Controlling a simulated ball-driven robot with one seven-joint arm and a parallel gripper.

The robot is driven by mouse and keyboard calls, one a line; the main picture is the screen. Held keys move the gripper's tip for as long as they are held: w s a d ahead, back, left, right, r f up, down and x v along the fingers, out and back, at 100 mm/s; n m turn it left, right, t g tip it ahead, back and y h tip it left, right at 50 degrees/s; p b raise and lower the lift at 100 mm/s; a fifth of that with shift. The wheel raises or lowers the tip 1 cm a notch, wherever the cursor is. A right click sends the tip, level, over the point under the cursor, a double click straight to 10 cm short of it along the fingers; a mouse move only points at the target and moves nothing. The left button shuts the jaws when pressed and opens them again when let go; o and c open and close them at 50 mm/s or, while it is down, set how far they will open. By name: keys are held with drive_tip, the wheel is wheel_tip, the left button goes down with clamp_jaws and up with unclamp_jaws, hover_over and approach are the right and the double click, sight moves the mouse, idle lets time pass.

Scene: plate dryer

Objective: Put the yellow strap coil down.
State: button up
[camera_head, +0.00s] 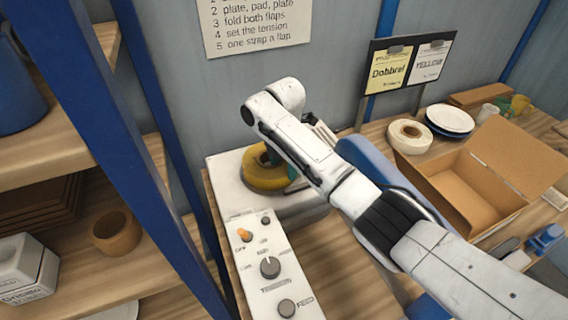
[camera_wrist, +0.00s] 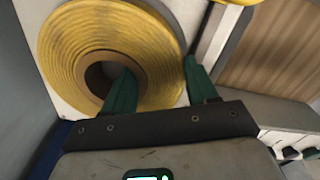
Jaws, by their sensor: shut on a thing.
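The yellow strap coil (camera_head: 262,181) is at the white machine (camera_head: 222,170), over its top at the left end. It also shows large in the wrist view (camera_wrist: 75,55), its flat face towards the camera. My gripper (camera_wrist: 158,66) has one green finger in the coil's core and the other outside its right edge, so it is shut on the coil's wound side. In the head view my arm partly hides the coil and the gripper (camera_head: 290,168). I cannot tell whether the coil touches the machine top.
A control panel (camera_head: 268,268) with knobs and an orange switch is in front. A white coil (camera_head: 409,136), stacked plates (camera_head: 450,120) and an open cardboard box (camera_head: 475,180) stand right. A blue-posted shelf (camera_head: 150,160) is close on the left. Another yellow edge (camera_wrist: 235,2) tops the wrist view.

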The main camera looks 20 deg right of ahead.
drive_tip(key=o, duration=1.5)
wheel_tip(320, 180, up, 12)
drive_tip(key=shift+r+p, duration=0.1)
drive_tip(key=shift+p, duration=0.2)
